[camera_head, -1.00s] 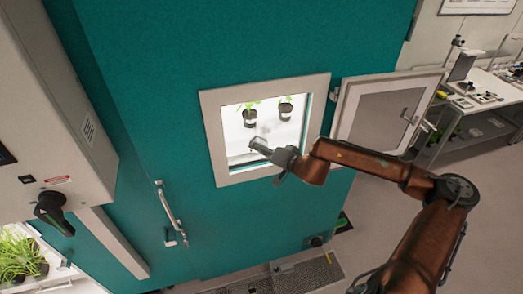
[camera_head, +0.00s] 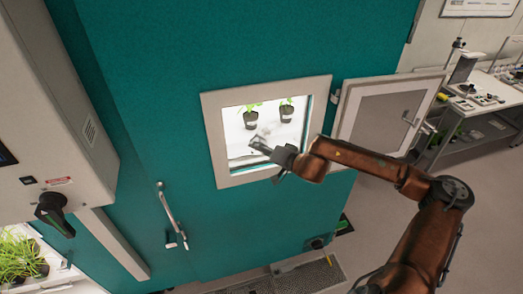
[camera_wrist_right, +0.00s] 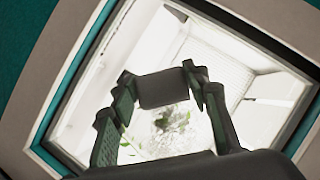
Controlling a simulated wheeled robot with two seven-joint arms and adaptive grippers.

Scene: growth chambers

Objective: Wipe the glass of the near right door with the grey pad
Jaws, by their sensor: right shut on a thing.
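The teal door (camera_head: 240,50) has a pale-framed window whose glass (camera_head: 238,135) is lit from behind. My right gripper (camera_head: 259,145) is in front of the lower middle of this glass. In the right wrist view it is shut on the grey pad (camera_wrist_right: 163,88), which spans between its fingertips. The pad faces the glass; I cannot tell if it touches. A mottled greyish smear (camera_wrist_right: 172,125) shows through the gap between the fingers, partly hidden by the gripper. My left gripper is not in view.
A framed flap (camera_head: 385,115) stands open right of the window, behind my right arm. Two potted plants (camera_head: 250,121) show through the glass. A door handle (camera_head: 172,214) is at lower left. A grey cabinet (camera_head: 60,100) stands left, a bench (camera_head: 480,105) at far right.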

